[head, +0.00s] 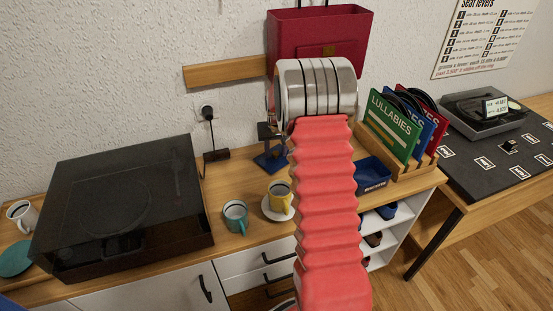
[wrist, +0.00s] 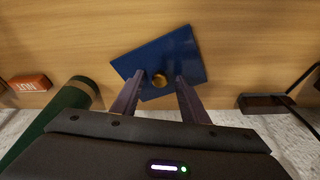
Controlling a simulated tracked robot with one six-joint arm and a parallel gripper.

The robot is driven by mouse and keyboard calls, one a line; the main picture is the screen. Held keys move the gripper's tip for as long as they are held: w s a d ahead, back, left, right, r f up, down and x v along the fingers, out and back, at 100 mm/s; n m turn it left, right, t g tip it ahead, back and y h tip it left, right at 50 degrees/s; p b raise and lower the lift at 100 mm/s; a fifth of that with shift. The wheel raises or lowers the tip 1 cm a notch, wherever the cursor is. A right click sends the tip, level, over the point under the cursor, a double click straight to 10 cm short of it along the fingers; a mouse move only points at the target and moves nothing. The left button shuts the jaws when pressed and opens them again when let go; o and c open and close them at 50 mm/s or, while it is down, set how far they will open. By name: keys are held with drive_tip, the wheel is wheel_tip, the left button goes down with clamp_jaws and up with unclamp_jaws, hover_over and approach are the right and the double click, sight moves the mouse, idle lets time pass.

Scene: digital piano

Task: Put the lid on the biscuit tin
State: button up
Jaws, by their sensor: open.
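The lid (wrist: 185,58) is a flat blue rectangle with a round gold-brown knob (wrist: 159,80). It lies on the wooden top near the wall, turned at a slant in the wrist view. In the head view the lid (head: 272,160) shows left of my arm. My gripper (wrist: 159,77) is open, a dark finger on either side of the knob, apart from it. In the head view my gripper (head: 270,142) is above the lid. The blue biscuit tin (head: 373,174), open on top, stands right of my arm, partly hidden by it.
A yellow cup on a saucer (head: 279,194) and a teal mug (head: 235,215) stand in front of the lid. A black adapter (wrist: 266,103) with a cable and a green cylinder (wrist: 65,108) flank it. A record rack (head: 405,150) stands behind the tin.

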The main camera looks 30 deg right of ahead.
idle(0.5)
clamp_jaws()
idle(0.3)
